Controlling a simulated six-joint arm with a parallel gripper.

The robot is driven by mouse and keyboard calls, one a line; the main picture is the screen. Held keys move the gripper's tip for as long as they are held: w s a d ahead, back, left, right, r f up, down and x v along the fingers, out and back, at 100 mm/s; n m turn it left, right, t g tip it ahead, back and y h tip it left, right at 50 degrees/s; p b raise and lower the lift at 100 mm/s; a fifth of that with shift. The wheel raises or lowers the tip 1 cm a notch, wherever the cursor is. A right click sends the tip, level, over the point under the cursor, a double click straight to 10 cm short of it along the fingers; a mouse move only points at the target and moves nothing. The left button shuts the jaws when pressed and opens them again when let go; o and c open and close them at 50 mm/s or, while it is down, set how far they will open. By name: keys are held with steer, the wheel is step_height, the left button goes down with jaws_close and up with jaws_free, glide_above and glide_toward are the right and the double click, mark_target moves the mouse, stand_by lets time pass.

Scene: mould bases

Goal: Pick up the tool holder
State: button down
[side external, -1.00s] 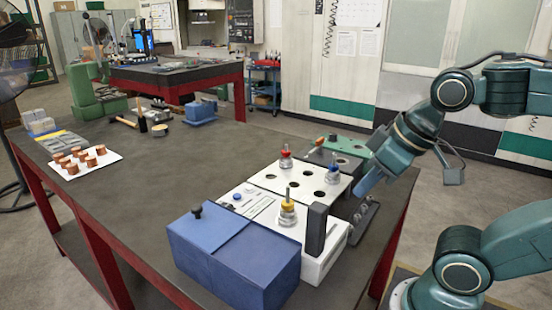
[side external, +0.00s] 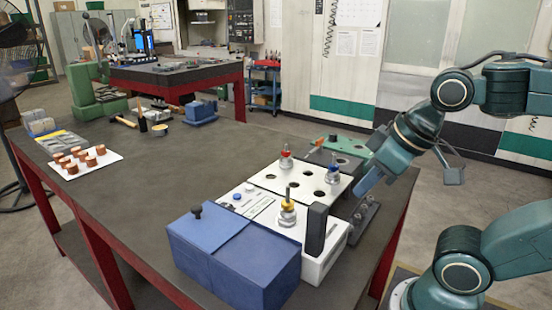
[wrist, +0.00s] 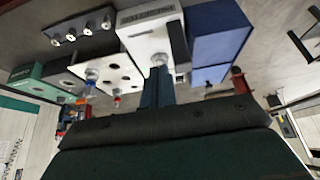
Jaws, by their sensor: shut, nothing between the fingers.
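Three tool holders stand upright on the white blocks, one with a yellow ring (side external: 287,213), one with a red ring (side external: 286,158) and one with a blue ring (side external: 333,175). My gripper (side external: 362,189) is shut and empty, to the right of the white hole plate (side external: 265,180). It points down and left, apart from the holders in the side view. In the wrist view the fingers of my gripper (wrist: 158,72) are together, and a metal holder (wrist: 158,60) shows just beyond their tips, partly hidden. The blue-ringed (wrist: 90,80) and red-ringed (wrist: 117,100) holders show to the left.
A dark upright block (side external: 316,229) stands beside the yellow-ringed holder. A blue box (side external: 235,255) is in front. A dark rail (side external: 368,213) with several small pieces lies right of the white blocks, and a green block (side external: 348,145) behind. The table's middle is clear.

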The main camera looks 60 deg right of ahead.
steer(key=c, duration=1)
jaws_free()
steer(key=shift+o, duration=0.2)
steer(key=shift+w+d+r+m+g, duration=0.35)
steer(key=shift+w+m+g, duration=0.6)
steer(key=shift+w+m, duration=1.95)
steer(key=shift+w+d+r+m+g, duration=0.35)
steer(key=shift+w+m+g, duration=0.55)
steer(key=shift+w+m, duration=1.95)
steer(key=shift+w+d+r+m+g, duration=0.35)
steer(key=shift+w+m+g, duration=0.6)
steer(key=shift+w+m, duration=1.9)
steer(key=shift+s+a, duration=0.1)
